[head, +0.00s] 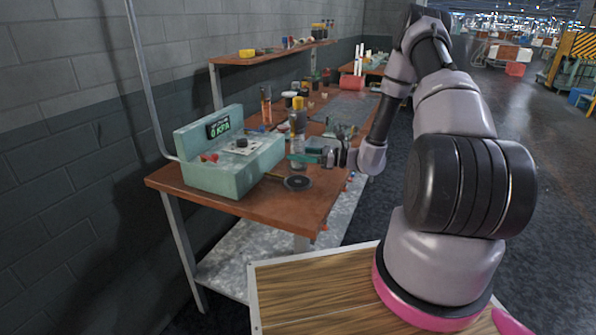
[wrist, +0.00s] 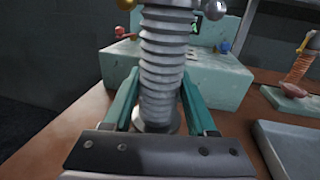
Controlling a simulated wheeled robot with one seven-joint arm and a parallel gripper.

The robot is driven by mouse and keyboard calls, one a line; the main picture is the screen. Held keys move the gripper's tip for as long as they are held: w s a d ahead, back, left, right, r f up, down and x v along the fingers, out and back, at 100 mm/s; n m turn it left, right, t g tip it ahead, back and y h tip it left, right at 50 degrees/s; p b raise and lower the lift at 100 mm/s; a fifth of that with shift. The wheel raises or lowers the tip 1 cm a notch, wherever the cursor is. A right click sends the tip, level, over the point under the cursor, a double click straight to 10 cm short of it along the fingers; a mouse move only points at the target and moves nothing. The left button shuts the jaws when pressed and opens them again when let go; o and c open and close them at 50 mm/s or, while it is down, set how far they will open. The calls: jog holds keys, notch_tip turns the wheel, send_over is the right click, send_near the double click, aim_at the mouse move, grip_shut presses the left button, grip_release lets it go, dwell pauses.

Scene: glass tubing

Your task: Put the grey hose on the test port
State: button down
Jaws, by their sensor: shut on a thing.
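My gripper (wrist: 158,100) has teal fingers on either side of the grey ribbed hose (wrist: 168,65) and is shut on it. The hose stands roughly upright in the wrist view, with its top cut off by the picture edge. Its lower end is close to a round grey base (wrist: 143,127); I cannot tell whether they touch. In the head view my gripper (head: 306,158) is over the bench beside the pale green tester (head: 222,172), whose display reads 0 KPA. A dark disc (head: 297,183) lies below the gripper, joined to the tester by a thin bar. I cannot clearly make out the test port.
The brown bench (head: 215,206) carries several bottles and small parts behind the gripper. In the wrist view an orange ribbed piece (wrist: 301,68) and a grey tray (wrist: 292,145) are at the right. Red (wrist: 120,32) and blue (wrist: 225,46) knobs show near the tester.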

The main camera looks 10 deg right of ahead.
aim_at(298, 168)
jog(key=shift+f, duration=2.5)
jog(key=shift+f, duration=0.2)
jog(key=shift+c, duration=1)
grip_release()
